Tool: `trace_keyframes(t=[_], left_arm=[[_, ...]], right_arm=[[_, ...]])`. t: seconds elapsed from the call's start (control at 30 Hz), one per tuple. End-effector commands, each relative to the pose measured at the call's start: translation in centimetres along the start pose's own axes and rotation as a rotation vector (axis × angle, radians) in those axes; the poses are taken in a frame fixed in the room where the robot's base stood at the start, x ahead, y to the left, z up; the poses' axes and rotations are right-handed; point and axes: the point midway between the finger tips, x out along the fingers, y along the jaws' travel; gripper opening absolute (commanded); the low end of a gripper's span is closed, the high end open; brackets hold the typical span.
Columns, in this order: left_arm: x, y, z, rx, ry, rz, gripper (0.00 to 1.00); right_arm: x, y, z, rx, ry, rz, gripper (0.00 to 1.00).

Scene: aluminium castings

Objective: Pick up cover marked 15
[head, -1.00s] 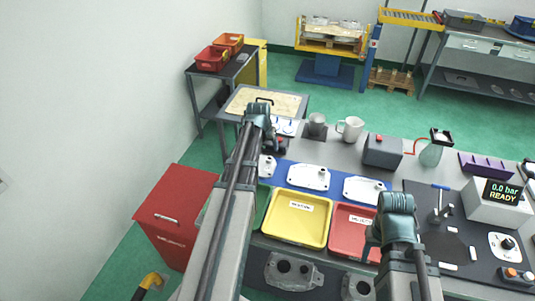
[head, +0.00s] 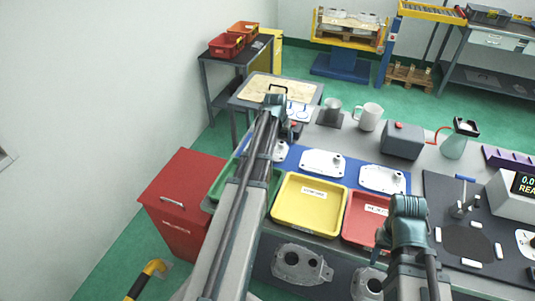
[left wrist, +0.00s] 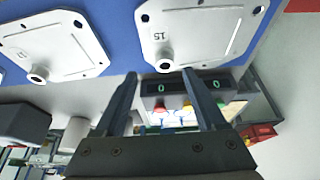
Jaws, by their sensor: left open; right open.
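The cover marked 15 (left wrist: 200,32) is a pale grey plate with a round boss and corner holes. It lies flat on the blue mat (left wrist: 118,28) in the left wrist view. In the head view it appears to be the leftmost cover (head: 279,151), partly hidden by my left arm. My left gripper (left wrist: 160,76) is open and empty, its fingertips just beside the cover's boss end. In the head view the left gripper (head: 293,129) is over the mat's far-left end. My right gripper (head: 384,236) is open beside the red tray (head: 357,229).
Two more covers (head: 322,163) (head: 383,179) lie to the right on the mat. A yellow tray (head: 309,206) and a green tray (head: 222,180) are in front.

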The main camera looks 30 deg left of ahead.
Motion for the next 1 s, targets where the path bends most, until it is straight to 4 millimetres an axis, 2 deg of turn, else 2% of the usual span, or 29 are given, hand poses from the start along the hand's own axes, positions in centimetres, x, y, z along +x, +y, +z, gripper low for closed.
trace_keyframes(t=[0.23,0.6,0.87,1.0], left_arm=[[0.8,-0.2,-0.1,0.000,0.000,0.000,0.72],[5.2,-0.8,-0.2,0.000,0.000,0.000,0.72],[5.1,-0.7,-0.3,0.000,0.000,0.000,0.72],[5.1,-0.7,-0.3,0.000,0.000,0.000,0.49]], right_arm=[[0.7,-0.1,0.0,0.000,0.000,0.000,0.50],[4.7,-0.5,-0.3,0.000,0.000,0.000,0.50],[4.5,-0.4,-0.3,0.000,0.000,0.000,0.50],[4.5,-0.4,-0.3,0.000,0.000,0.000,0.50]])
